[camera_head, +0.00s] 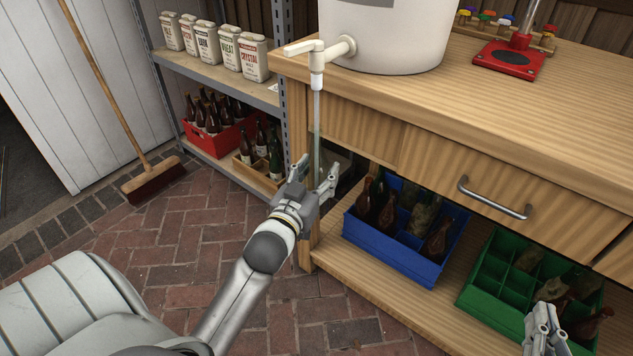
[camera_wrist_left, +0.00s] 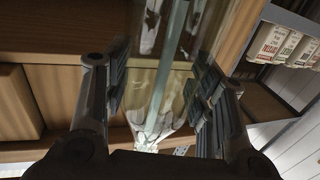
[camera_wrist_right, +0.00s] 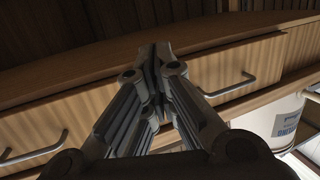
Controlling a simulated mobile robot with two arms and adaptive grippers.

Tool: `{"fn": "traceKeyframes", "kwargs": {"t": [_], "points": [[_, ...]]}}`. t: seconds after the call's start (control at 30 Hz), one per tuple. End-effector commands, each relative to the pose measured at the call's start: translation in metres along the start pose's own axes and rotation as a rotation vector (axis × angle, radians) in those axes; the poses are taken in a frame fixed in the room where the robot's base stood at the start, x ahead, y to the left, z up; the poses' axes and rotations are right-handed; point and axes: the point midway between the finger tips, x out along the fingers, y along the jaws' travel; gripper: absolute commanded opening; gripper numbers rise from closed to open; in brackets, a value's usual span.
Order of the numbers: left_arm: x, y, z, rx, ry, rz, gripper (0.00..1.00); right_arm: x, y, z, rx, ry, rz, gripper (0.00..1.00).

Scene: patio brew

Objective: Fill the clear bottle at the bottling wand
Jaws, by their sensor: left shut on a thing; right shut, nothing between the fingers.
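The white spigot (camera_head: 317,58) on the white bucket (camera_head: 385,35) carries the clear bottling wand (camera_head: 317,110), which hangs straight down. My left gripper (camera_head: 314,180) is shut on the clear bottle (camera_head: 315,152) below the spigot, in front of the bench's left corner. The bottle is hard to make out in the head view. In the left wrist view the see-through bottle (camera_wrist_left: 183,105) stands between the fingers, and the wand (camera_wrist_left: 165,75) appears to run down inside it. I cannot tell any liquid level. My right gripper (camera_head: 541,318) is shut and empty, at the lower right.
The wooden bench (camera_head: 455,85) has a drawer with a metal handle (camera_head: 495,200). Below it stand a blue crate (camera_head: 392,258) and a green crate (camera_head: 487,312) with brown bottles. A red capper (camera_head: 508,60) is on top. A shelf (camera_head: 215,75) and a broom (camera_head: 152,180) are left.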

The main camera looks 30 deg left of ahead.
Motion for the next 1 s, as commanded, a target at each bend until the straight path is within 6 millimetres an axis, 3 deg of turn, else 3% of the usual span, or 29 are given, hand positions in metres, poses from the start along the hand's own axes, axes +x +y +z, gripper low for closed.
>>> {"fn": "traceKeyframes", "kwargs": {"t": [1.0], "points": [[0.000,0.000,-0.004,0.000,0.002,0.000,0.21,-0.003,0.002,0.015,-0.002,-0.082,0.004,0.00]]}}
